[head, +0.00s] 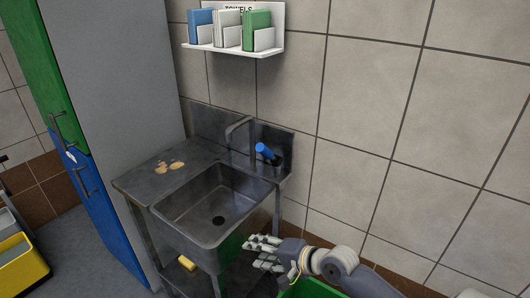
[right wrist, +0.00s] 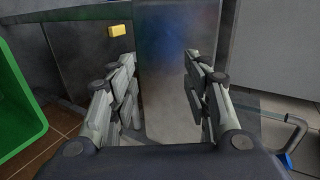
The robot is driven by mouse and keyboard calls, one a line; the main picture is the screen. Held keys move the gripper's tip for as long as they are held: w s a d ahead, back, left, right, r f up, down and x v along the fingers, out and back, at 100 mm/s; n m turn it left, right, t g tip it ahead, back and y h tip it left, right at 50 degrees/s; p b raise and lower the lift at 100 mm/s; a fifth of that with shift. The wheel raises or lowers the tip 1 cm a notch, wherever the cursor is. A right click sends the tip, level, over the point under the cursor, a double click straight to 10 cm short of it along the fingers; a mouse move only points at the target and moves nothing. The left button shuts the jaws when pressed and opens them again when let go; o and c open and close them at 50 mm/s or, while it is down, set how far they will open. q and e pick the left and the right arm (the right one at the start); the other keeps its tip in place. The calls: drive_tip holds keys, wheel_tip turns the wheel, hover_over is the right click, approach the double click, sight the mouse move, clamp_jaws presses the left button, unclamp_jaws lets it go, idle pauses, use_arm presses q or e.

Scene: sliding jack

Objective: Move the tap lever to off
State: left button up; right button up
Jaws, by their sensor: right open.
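The tap has a bent grey spout (head: 240,125) at the back of a metal sink (head: 172,209). Its blue lever (head: 265,151) sits right of the spout and leans up to the left. In the right wrist view the blue lever (right wrist: 285,160) shows small at the lower right edge, near the curved spout (right wrist: 296,132). My right gripper (head: 257,252) is open and empty. It is in front of the sink's right side, below and apart from the lever. Its open fingers (right wrist: 160,65) face the sink's metal side. My left gripper is not in view.
A green bin (head: 312,289) is under my right arm; it also shows in the wrist view (right wrist: 18,105). A yellow block (head: 187,263) lies on the lower shelf. A towel rack (head: 235,50) hangs above. A tiled wall stands behind and to the right.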

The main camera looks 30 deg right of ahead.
drive_tip(key=w+d+r+m+t, duration=0.3)
drive_tip(key=w+d+r+m, duration=0.3)
drive_tip(key=d+r, duration=0.2)
drive_tip(key=m+t+h, duration=0.2)
drive_tip(key=m+t, duration=0.1)
drive_tip(key=m, duration=0.4)
approach(269, 154)
drive_tip(key=w, duration=0.5)
drive_tip(key=w+a, duration=0.1)
drive_tip(key=w, duration=0.5)
drive_tip(key=shift+w+a+f, duration=0.15)
drive_tip(key=shift+w+a, duration=0.2)
drive_tip(key=shift+a, duration=0.05)
clamp_jaws()
